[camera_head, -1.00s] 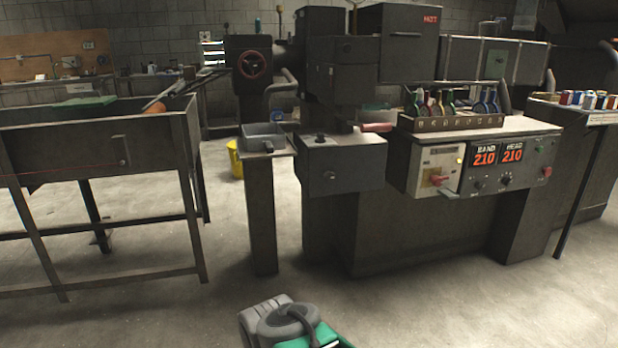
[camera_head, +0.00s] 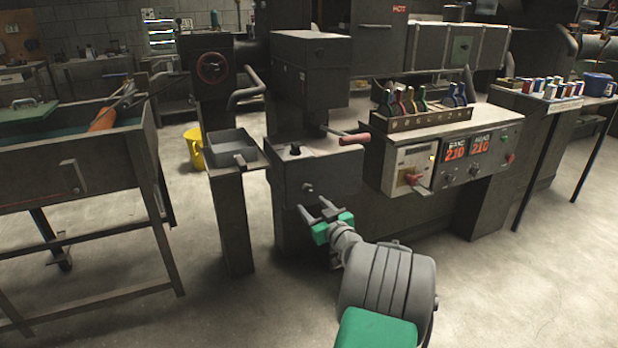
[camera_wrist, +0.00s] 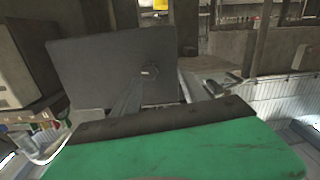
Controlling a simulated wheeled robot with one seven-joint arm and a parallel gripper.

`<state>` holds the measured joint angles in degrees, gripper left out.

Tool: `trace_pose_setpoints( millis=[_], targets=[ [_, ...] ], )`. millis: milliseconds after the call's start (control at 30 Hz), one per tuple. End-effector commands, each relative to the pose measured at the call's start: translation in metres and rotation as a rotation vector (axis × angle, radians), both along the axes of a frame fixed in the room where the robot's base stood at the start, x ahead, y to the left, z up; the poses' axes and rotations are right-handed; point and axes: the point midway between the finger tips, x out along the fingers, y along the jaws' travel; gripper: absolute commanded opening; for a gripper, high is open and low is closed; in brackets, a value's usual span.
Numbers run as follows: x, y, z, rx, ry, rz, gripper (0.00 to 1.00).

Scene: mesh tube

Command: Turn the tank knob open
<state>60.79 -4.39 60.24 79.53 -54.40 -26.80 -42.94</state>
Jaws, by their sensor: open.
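My gripper (camera_head: 311,204) is open and empty, its two grey fingers pointing at the front of a dark box-shaped housing (camera_head: 340,180). A small round knob (camera_head: 307,188) sits on that front face, just above the fingertips in the head view; I cannot tell the exact gap. In the wrist view the knob (camera_wrist: 149,71) shows on the dark panel (camera_wrist: 105,65), between the fingers and apart from them. A black knob (camera_head: 295,150) stands on the housing's top. Nothing is labelled as the tank, so I cannot tell surely which knob is its.
A red-handled lever (camera_head: 354,139) juts from the machine. A small grey tray (camera_head: 230,142) stands left of the housing. A control panel with a red switch (camera_head: 413,179) is at right. A long trough (camera_head: 75,165) stands at left. The floor in front is clear.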

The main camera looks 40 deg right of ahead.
Motion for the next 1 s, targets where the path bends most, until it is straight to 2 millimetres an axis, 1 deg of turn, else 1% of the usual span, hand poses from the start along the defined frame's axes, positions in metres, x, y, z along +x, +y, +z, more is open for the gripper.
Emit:
trace_pose_setpoints(
  millis=[33, 67, 133, 400, 533, 633, 800, 867, 1000],
  targets=[
    [-0.008, -0.013, 0.005, -0.009, -0.03, -0.027, 0.52],
    [-0.008, -0.017, 0.007, -0.015, -0.043, -0.035, 0.52],
    [-0.004, -0.021, 0.007, -0.021, -0.053, -0.04, 0.52],
    [0.046, -0.033, 0.006, -0.02, -0.052, -0.036, 0.52],
    [0.061, -0.038, 0.006, -0.02, -0.05, -0.037, 0.52],
    [0.064, -0.039, 0.007, -0.02, -0.05, -0.039, 0.52],
    [0.064, -0.039, 0.008, -0.019, -0.05, -0.039, 0.52],
    [0.064, -0.039, 0.008, -0.019, -0.05, -0.039, 0.48],
    [0.064, -0.039, 0.008, -0.019, -0.05, -0.039, 0.36]
  ],
)
